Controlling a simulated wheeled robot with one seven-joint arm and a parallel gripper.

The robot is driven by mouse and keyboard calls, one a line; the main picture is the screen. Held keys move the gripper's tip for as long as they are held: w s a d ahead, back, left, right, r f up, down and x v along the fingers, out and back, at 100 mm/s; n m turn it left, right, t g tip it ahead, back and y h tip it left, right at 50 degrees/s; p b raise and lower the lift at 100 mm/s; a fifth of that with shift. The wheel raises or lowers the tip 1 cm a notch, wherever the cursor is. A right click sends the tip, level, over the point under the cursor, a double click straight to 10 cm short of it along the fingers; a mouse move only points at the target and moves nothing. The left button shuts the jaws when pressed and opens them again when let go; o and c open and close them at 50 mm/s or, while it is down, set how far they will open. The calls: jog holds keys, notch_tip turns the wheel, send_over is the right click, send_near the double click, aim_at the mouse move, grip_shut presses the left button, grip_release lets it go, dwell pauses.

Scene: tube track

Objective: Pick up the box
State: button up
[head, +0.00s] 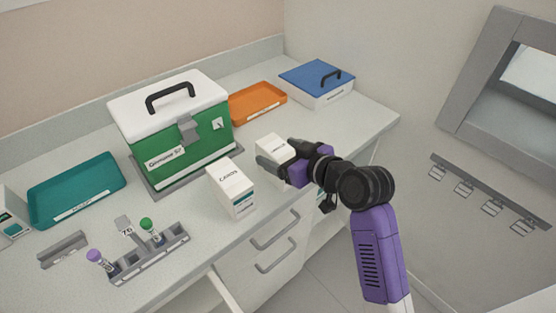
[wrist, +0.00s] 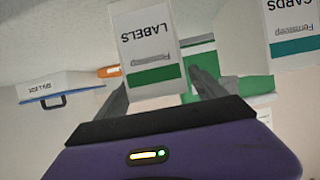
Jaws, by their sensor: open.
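A small white box marked LABELS with a green band (wrist: 150,45) stands upright between the fingers of my gripper (wrist: 158,82) in the wrist view. The fingers are open, one on each side of it; I cannot tell whether they touch it. In the head view my gripper (head: 278,156) is at this white box (head: 271,144) near the counter's front edge, hiding its lower part. A second white box, marked CARDS (head: 232,188), stands to the left of my gripper; it also shows at the upper right of the wrist view (wrist: 291,28).
A green cooler box with a white lid (head: 185,145) stands behind the CARDS box. An orange tray (head: 258,103) and a blue-lidded box (head: 316,82) are at the back. A teal tray (head: 75,190) and a tube rack (head: 150,257) are at left. Drawers (head: 270,250) lie below.

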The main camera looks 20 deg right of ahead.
jog(key=shift+w+a+f, duration=0.2)
jog(key=shift+w, duration=0.25)
jog(key=c, duration=1.5)
jog(key=shift+c, duration=0.2)
jog(key=shift+r, duration=0.1)
notch_tip(320, 180, up, 20)
